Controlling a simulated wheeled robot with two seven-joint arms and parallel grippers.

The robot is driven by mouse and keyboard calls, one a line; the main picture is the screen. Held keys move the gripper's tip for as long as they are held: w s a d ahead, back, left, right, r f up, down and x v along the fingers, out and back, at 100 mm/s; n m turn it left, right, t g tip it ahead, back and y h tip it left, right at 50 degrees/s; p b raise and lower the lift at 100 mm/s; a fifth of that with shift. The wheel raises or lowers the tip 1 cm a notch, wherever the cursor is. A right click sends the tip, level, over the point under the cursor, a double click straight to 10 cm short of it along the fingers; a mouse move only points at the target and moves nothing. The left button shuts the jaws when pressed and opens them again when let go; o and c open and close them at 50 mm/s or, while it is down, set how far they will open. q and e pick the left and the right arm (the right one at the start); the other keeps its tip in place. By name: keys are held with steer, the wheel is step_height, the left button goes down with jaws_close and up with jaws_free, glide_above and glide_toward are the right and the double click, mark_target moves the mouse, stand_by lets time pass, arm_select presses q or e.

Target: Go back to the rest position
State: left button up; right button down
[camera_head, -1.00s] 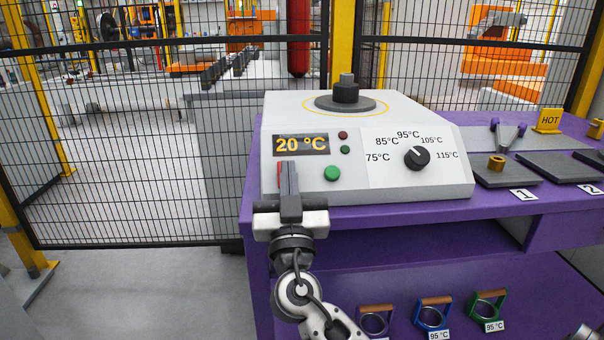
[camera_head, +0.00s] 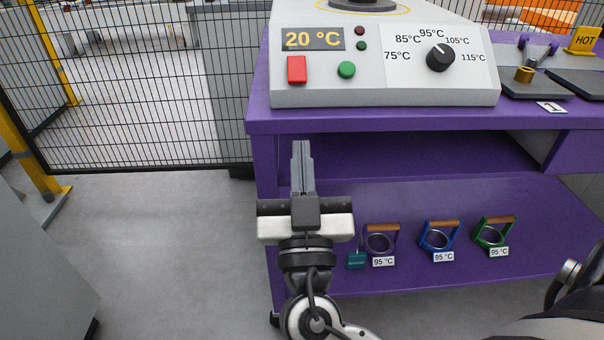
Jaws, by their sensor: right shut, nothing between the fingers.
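My right gripper (camera_head: 302,150) is shut and empty. It points away from me in front of the purple bench's left part, below the control panel and apart from it as far as I can tell. The white heater unit (camera_head: 385,95) on the bench shows a display (camera_head: 312,39) reading 20 °C, a red button (camera_head: 296,69), a green button (camera_head: 346,69) and a black dial (camera_head: 440,57) with marks from 75 °C to 115 °C. My left gripper is not in view; a dark arm part shows at the lower right edge.
The purple bench (camera_head: 400,119) has an open shelf. A yellow HOT sign (camera_head: 584,40) stands at right. Grey floor (camera_head: 170,250) is clear at left.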

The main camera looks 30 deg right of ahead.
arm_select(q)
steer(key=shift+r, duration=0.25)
arm_select(e)
steer(key=shift+s+a+f, duration=0.15)
steer(key=shift+s, duration=0.2)
